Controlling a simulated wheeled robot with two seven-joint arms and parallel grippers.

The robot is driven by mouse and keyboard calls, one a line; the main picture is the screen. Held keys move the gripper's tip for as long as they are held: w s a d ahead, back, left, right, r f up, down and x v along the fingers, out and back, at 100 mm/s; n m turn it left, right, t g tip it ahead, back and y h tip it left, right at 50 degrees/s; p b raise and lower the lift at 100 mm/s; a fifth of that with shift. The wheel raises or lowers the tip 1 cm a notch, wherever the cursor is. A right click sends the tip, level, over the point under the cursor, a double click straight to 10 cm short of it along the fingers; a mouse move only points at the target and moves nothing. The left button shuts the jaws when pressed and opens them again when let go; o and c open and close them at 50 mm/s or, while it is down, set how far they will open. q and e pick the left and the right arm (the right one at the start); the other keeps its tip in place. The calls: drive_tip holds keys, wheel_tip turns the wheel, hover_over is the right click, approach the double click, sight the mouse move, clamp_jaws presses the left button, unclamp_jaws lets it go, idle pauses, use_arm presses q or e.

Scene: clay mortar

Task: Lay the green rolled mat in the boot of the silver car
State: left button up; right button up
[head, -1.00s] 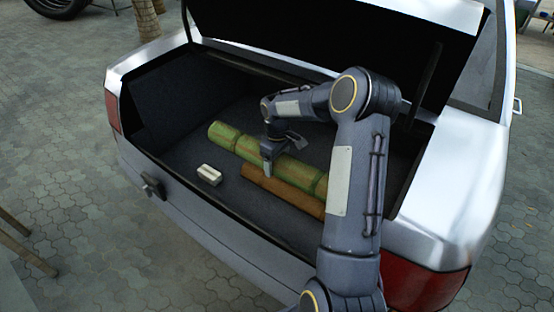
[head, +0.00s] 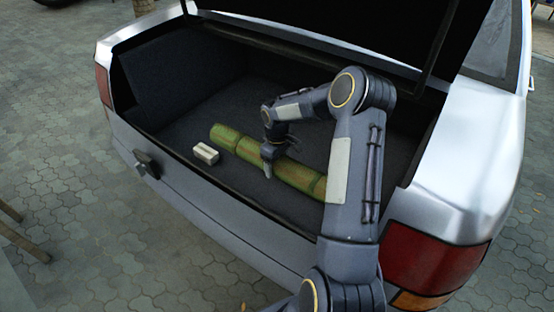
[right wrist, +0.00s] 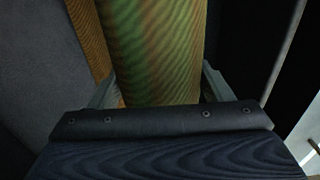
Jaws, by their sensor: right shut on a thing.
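The green rolled mat (head: 300,175) is in my right gripper (head: 268,155), inside the open boot of the silver car (head: 470,130). The mat runs slantwise, from upper left to lower right, and its right end is hidden behind my right arm. In the right wrist view the green mat (right wrist: 155,45) passes between the two fingers (right wrist: 158,92), which are shut on it. I cannot tell if the mat touches the boot floor (head: 185,130). My left gripper is not in view.
A small white block (head: 206,153) lies on the boot floor near the mat's left end. An orange-brown roll (right wrist: 88,40) shows beside the mat in the right wrist view; the head view hides it. The boot's left side is free. The raised lid (head: 330,25) hangs above.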

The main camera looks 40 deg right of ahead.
wheel_tip(320, 180, down, 17)
drive_tip(key=b, duration=1.1)
drive_tip(key=shift+b, duration=0.3)
drive_tip(key=o, duration=1.5)
drive_tip(key=shift+f, duration=0.15)
